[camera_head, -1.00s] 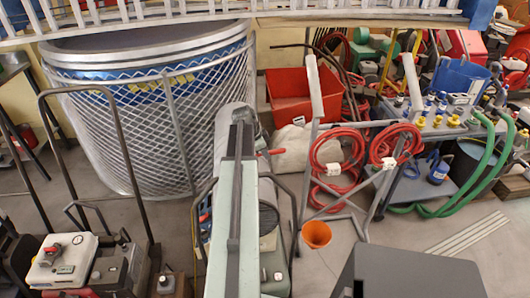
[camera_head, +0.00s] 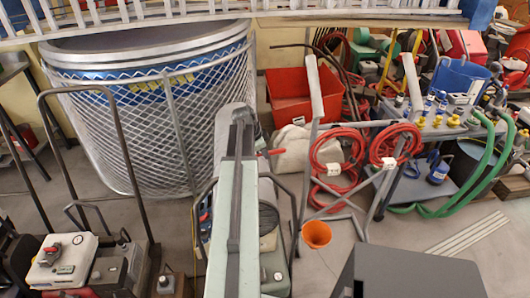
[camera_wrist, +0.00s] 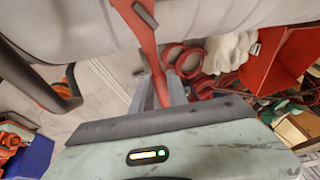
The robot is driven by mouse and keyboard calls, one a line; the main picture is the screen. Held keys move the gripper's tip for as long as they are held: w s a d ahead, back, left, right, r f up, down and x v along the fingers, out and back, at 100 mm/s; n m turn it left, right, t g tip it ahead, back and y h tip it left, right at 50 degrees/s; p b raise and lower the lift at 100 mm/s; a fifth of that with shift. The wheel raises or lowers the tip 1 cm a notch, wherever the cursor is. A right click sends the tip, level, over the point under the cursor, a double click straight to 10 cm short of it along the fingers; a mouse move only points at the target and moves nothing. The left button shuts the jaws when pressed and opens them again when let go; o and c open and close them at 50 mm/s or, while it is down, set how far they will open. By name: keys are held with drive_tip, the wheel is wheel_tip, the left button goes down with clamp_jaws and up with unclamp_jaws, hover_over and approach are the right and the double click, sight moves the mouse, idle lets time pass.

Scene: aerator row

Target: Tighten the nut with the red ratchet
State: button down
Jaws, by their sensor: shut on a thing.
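The red ratchet (camera_wrist: 147,45) runs from the top of the wrist view down between my jaws, with a dark slot-like piece near its upper end. My gripper (camera_wrist: 162,84) is shut on its red handle. In the head view my arm covers the gripper, and a short red piece (camera_head: 271,152), perhaps the ratchet's handle, shows just right of the arm. A pale grey rounded body crosses the top of the wrist view behind the ratchet. I cannot make out the nut in either view.
A large mesh-sided tank (camera_head: 130,130) stands left of my arm. Right are a red bin (camera_head: 290,85), coiled red hoses (camera_head: 327,165), an orange funnel (camera_head: 316,234) and a crowded bench (camera_head: 430,125). A white-topped machine (camera_head: 62,262) stands at lower left. Some floor is clear at right.

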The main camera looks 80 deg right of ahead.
drive_tip(key=a+m, duration=0.1)
drive_tip(key=m, duration=0.1)
drive_tip(key=s+a+m+g+y, duration=0.1)
drive_tip(key=a+m, duration=0.1)
drive_tip(key=shift+s+a, duration=0.1)
drive_tip(key=shift+a, duration=0.2)
drive_tip(key=shift+a+m+y, duration=0.3)
drive_tip(key=shift+a+m, duration=0.1)
drive_tip(key=shift+m, duration=0.2)
idle(1.4)
drive_tip(key=shift+r+p, duration=2.25)
